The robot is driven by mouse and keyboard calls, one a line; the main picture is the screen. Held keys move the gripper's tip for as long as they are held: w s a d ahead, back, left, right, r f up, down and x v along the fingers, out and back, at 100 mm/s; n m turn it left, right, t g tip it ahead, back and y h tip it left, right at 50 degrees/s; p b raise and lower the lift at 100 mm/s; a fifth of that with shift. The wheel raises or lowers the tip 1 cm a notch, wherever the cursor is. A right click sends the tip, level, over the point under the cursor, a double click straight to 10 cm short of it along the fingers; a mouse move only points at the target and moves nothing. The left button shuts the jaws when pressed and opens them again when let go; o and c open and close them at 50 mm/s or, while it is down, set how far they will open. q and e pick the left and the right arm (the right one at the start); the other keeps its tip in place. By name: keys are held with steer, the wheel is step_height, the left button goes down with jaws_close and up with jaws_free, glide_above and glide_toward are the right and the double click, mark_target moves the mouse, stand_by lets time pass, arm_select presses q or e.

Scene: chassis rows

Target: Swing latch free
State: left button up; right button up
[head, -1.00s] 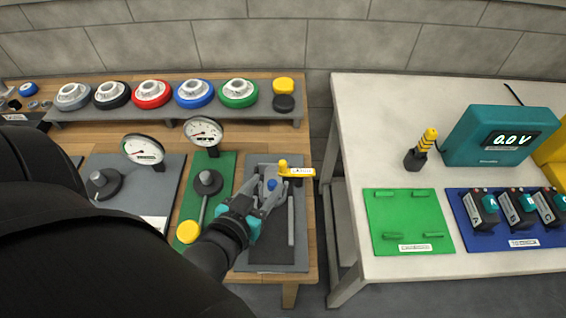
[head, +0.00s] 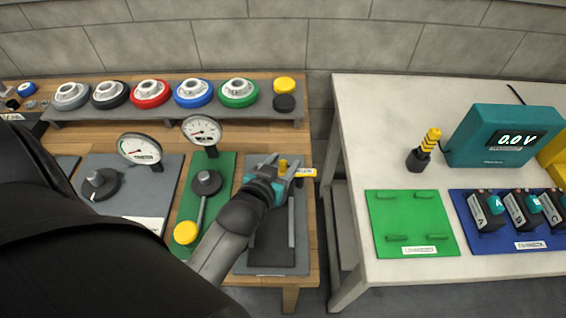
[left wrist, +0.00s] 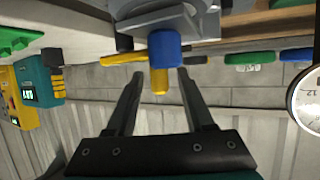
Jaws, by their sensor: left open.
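The latch is a yellow bar with a label (head: 305,173) at the back right of the dark grey plate (head: 262,270) on the wooden bench. An upright yellow post (head: 283,165) stands at its left. My left gripper (head: 280,166) is open, its fingers on either side of this post, and partly hides the latch. In the left wrist view, a blue cylinder (left wrist: 164,48) with a yellow tip (left wrist: 160,82) lies between my open fingertips. The yellow bar (left wrist: 122,58) shows beside it. I cannot tell whether a finger touches anything. My right gripper is not in view.
A green plate with a gauge (head: 201,130) and a yellow-ended lever (head: 186,232) is just left. A shelf (head: 180,112) of coloured discs runs behind. A gap separates the bench from the white table (head: 370,130) on the right.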

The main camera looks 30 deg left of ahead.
arm_select(q)
steer(key=shift+c, duration=0.2)
jaws_close()
stand_by(0.3)
